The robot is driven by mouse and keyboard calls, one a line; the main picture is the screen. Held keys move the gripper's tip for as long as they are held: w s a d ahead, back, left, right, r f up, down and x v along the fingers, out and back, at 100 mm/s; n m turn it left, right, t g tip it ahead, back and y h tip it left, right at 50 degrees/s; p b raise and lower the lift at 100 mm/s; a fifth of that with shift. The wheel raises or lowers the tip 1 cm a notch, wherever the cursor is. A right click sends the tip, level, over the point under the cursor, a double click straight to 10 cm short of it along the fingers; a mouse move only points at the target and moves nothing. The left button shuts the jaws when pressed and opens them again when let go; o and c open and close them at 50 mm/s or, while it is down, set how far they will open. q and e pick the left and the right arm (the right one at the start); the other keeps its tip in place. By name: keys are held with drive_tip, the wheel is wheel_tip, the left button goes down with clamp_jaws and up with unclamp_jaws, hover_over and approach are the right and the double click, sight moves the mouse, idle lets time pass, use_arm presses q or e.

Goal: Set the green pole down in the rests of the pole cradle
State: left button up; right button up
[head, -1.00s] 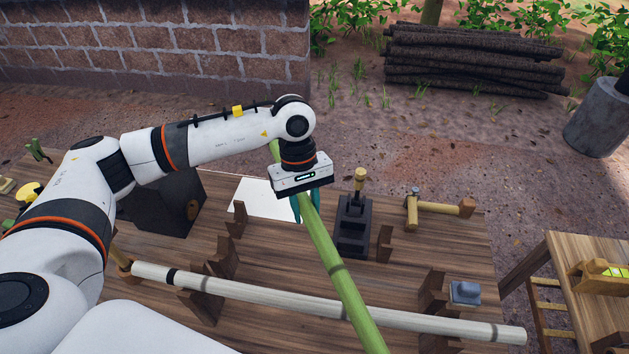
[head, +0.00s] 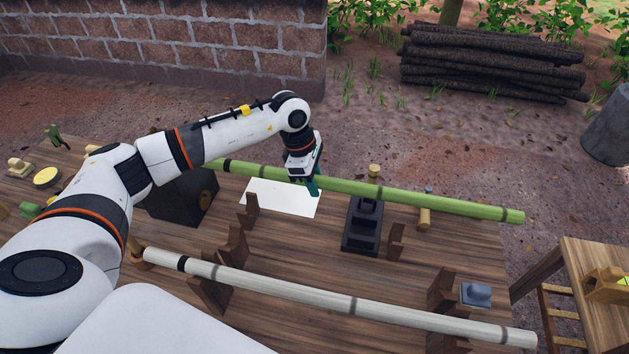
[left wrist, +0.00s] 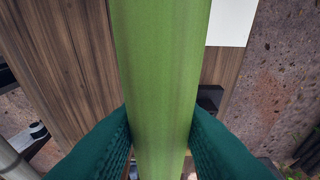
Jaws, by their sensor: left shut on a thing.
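The green pole (head: 430,203) runs left to right across the far part of the table in the head view, raised above it. My left gripper (head: 312,186) is shut on it near its middle. In the left wrist view the green pole (left wrist: 160,60) passes between both fingers. Two small notched wooden rests, a left one (head: 250,208) and a right one (head: 396,241), stand empty on the table nearer to me than the pole; they look like the pole cradle. The pole is apart from them. My right gripper does not show.
A pale pole (head: 290,290) lies in larger wooden rests (head: 235,245) at the near side. A dark stepped block (head: 362,225) stands between the small rests. A white sheet (head: 280,198), a mallet (head: 424,218) and a grey block (head: 476,295) are also on the table.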

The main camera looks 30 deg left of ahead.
use_arm(q)
wheel_tip(320, 180, down, 15)
drive_tip(key=b, duration=1.3)
drive_tip(key=shift+f, duration=0.2)
drive_tip(key=shift+f+b, duration=0.55)
drive_tip(key=shift+b, duration=0.15)
drive_tip(key=shift+f+b, duration=0.15)
drive_tip(key=shift+b, duration=0.15)
drive_tip(key=o, duration=1)
